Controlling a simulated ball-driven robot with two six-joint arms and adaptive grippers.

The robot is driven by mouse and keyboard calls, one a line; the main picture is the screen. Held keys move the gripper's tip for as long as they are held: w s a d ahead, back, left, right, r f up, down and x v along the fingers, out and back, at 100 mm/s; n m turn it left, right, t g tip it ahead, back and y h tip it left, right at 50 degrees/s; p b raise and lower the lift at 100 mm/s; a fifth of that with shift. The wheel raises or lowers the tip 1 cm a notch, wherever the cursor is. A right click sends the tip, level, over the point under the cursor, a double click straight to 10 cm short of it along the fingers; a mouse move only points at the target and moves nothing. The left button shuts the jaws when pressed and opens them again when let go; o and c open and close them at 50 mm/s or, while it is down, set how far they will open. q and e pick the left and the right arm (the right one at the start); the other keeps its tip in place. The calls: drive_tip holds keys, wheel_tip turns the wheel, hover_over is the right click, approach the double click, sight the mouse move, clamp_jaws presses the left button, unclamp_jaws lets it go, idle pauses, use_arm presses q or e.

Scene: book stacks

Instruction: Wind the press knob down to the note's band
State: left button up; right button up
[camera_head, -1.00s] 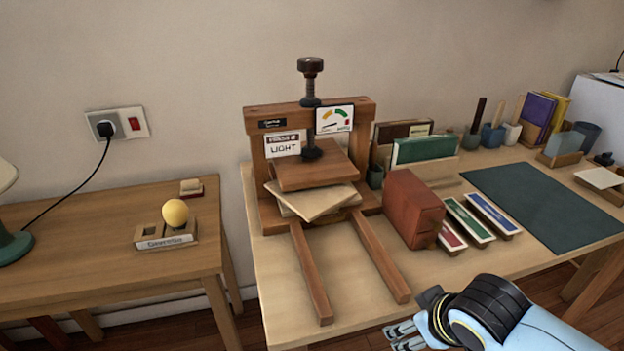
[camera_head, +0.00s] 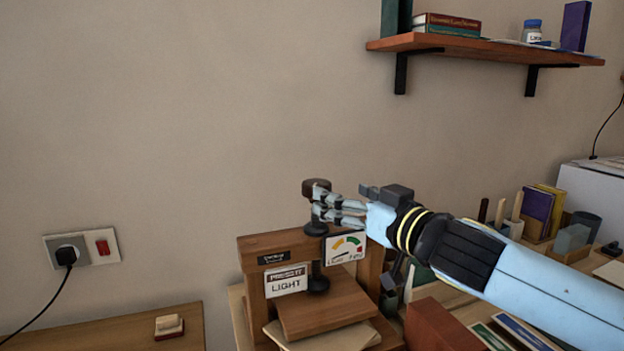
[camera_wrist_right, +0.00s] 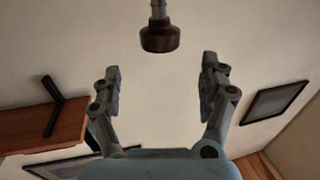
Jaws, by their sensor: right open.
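The dark press knob (camera_head: 315,187) tops a vertical screw on the wooden press. My right gripper (camera_head: 328,204) is at the knob's right side, its fingers reaching toward the knob and screw; contact is unclear. In the right wrist view, the knob (camera_wrist_right: 160,38) lies between and just beyond the open, empty fingers (camera_wrist_right: 161,69). The note (camera_head: 286,281) on the press reads "PRESS IT LIGHT". Beside it is a dial (camera_head: 345,247) with yellow and green bands; its needle is too small to read surely. The pressing board (camera_head: 325,313) sits over a pale stack (camera_head: 318,341). My left gripper is out of view.
A wall shelf (camera_head: 490,50) with books and a jar is at upper right. A red-brown block (camera_head: 437,325) and coloured trays lie under my right arm. A socket (camera_head: 82,247) is on the wall at left. The wall space above and left of the knob is clear.

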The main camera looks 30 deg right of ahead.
sight(316, 182)
drive_tip(key=w+p, duration=0.2)
drive_tip(key=w, duration=0.6)
drive_tip(key=shift+w, duration=0.55)
drive_tip(key=c, duration=1.2)
drive_tip(key=shift+d+f+n+y+b, duration=0.1)
drive_tip(key=shift+f+n+y+b, duration=0.25)
drive_tip(key=shift+y+b, duration=0.5)
drive_tip(key=n+y+b, duration=0.1)
drive_tip(key=y+b, duration=0.1)
drive_tip(key=b, duration=0.4)
drive_tip(key=shift+r+n, duration=0.1)
drive_tip(key=shift+n, duration=0.25)
drive_tip(key=shift+r+b, duration=0.1)
drive_tip(key=shift+b, duration=0.5)
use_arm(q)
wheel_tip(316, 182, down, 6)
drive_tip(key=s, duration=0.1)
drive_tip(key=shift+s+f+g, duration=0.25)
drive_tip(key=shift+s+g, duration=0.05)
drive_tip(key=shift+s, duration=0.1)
use_arm(e)
drive_tip(key=shift+r+y, duration=0.1)
drive_tip(key=shift+y, duration=0.15)
